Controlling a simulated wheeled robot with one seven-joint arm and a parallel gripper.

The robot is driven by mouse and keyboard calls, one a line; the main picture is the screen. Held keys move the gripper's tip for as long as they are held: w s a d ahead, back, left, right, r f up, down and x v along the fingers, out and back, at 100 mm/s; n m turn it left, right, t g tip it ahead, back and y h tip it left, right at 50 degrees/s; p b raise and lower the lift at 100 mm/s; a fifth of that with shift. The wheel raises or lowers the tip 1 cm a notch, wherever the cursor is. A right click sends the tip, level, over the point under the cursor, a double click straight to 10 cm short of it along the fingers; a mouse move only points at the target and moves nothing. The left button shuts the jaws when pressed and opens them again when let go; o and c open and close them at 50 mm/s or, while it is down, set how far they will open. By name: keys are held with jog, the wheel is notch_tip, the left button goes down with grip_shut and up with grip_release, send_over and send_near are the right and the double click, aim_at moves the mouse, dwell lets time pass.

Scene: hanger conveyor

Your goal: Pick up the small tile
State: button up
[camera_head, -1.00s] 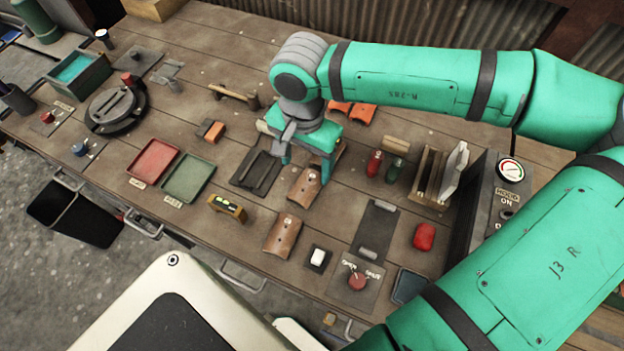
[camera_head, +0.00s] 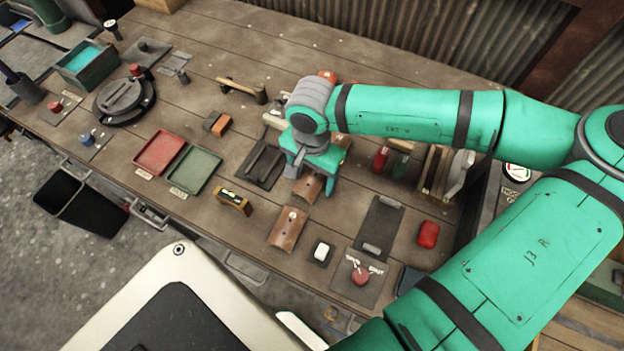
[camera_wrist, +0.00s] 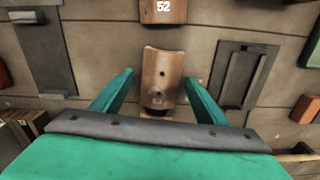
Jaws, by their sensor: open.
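Two brown curved tiles lie on the wooden bench. The nearer tile (camera_head: 287,229) has a pale mark, and in the wrist view it shows "52" at the top edge (camera_wrist: 163,12). The other brown tile (camera_head: 308,187) is partly hidden under my gripper (camera_head: 310,177) in the head view. In the wrist view this tile (camera_wrist: 161,72) has small dark holes and lies between the two green fingers of my gripper (camera_wrist: 158,82). The fingers are open, with gaps on both sides of the tile. I cannot tell their exact height above the bench.
A dark grooved plate (camera_head: 260,165) lies left of my gripper. A green tray (camera_head: 194,170), a red tray (camera_head: 160,152) and a yellow level (camera_head: 233,201) are farther left. A dark panel (camera_head: 379,226) and a red block (camera_head: 428,234) are to the right. Dark and red bottles (camera_head: 381,158) stand close behind.

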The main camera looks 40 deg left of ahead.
jog(key=c, duration=1.2)
jog(key=shift+r, duration=0.15)
